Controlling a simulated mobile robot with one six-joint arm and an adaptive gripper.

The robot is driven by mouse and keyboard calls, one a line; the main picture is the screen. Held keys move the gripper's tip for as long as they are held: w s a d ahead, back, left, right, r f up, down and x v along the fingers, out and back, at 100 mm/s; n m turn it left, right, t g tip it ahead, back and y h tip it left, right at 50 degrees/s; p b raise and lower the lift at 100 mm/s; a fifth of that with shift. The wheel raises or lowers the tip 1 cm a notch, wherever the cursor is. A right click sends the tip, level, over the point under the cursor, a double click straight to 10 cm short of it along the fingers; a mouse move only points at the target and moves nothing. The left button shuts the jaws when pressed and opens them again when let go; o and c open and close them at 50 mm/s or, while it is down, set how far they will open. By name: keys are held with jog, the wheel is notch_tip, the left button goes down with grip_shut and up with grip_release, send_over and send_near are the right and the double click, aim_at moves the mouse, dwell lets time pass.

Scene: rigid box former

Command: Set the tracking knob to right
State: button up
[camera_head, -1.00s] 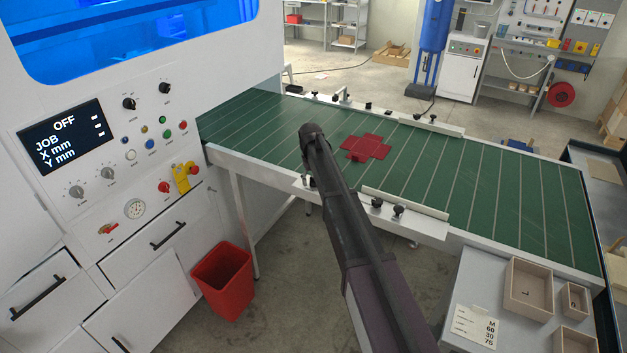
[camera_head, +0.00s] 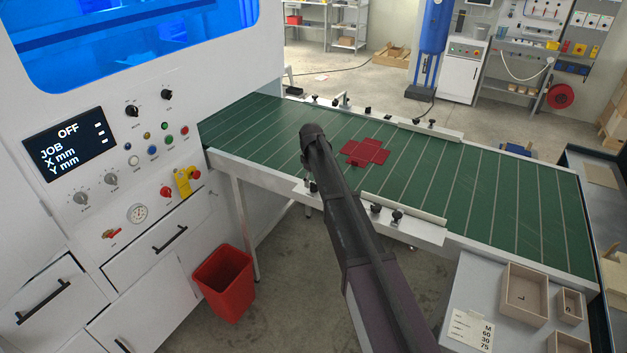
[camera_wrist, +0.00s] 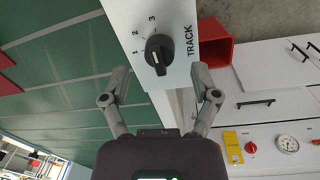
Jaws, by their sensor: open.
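In the wrist view, a black knob (camera_wrist: 158,52) with a raised grip bar sits on a white plate (camera_wrist: 116,14). The plate is marked 1, 2, 3 and TRACK. A pale mark shows near the knob's lower end in the picture, but I cannot read its setting for certain. My gripper (camera_wrist: 161,78) is open and empty, its fingers apart on either side below the knob. Contact with the knob is not visible. In the head view my arm's end (camera_head: 312,132) is over the conveyor's near side; the fingers and this knob cannot be made out there.
The green conveyor (camera_head: 480,205) carries a red flat box blank (camera_head: 365,152). A machine panel (camera_head: 110,195) with a display, knobs and buttons stands at left. A red bin (camera_head: 224,283) is on the floor below. Wooden trays (camera_head: 524,310) stand at lower right.

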aim_at(312, 187)
jog(key=shift+r+p, duration=5.3)
jog(key=shift+r, duration=0.3)
jog(key=s+d+f+m+b, duration=0.1)
jog(key=s+d, duration=0.3)
jog(key=s, duration=0.5)
jog(key=s+d+f+m+b, duration=0.2)
jog(key=s+d+m, duration=0.2)
jog(key=s, duration=0.5)
jog(key=s+d+f+m+b, duration=0.1)
jog(key=s+d+m, duration=0.1)
jog(key=s+d, duration=0.4)
jog(key=shift+s+f+m+b, duration=0.3)
jog(key=shift+s+f+b, duration=0.1)
jog(key=shift+s, duration=1.25)
jog(key=s+d+f+m+b, duration=0.1)
jog(key=s+d+m, duration=0.1)
jog(key=s, duration=0.6)
jog(key=shift+s+d+f, duration=0.2)
jog(key=shift+s+d, duration=0.1)
jog(key=shift+c, duration=0.3)
